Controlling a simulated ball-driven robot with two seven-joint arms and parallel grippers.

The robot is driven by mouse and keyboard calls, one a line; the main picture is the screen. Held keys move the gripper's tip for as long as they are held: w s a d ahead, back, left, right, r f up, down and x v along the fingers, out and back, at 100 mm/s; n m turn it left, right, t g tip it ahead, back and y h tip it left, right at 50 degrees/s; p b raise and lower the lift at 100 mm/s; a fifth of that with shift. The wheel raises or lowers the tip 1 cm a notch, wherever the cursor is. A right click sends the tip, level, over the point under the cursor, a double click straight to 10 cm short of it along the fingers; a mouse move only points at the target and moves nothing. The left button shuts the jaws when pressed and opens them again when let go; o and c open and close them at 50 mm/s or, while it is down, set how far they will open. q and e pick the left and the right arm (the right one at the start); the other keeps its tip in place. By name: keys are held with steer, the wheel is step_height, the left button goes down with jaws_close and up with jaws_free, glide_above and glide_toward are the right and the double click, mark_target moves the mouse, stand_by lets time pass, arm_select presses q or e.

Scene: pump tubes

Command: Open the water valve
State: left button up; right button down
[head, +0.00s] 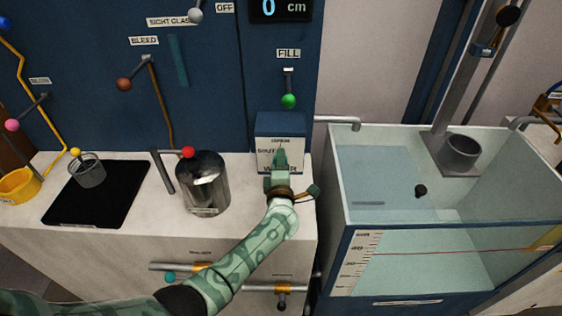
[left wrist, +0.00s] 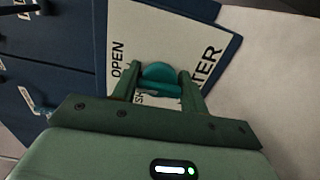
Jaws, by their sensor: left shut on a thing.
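The water valve box (head: 280,124) is a blue box with a pale plate, at the back right of the counter against the blue panel. Its plate carries OPEN at the top, partly hidden SHUT at the left and partly covered WATER below. My left gripper (head: 280,158) is at this plate and covers the middle of it. In the left wrist view, the left gripper (left wrist: 158,88) is shut on a teal valve handle (left wrist: 160,74), with a finger on each side. The handle's exact angle is hard to tell. My right gripper is not in view.
A glass tank (head: 400,222) with water stands right of the counter. A dark metal vessel (head: 205,185), a black pad (head: 97,204) and a yellow cup (head: 18,185) are on the counter. The green-knobbed FILL lever (head: 288,100) hangs above the valve box.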

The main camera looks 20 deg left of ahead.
arm_select(q)
steer(key=shift+f+m, duration=0.15)
steer(key=shift+m, duration=0.15)
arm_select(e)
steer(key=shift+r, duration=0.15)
arm_select(q)
steer(key=o, duration=1)
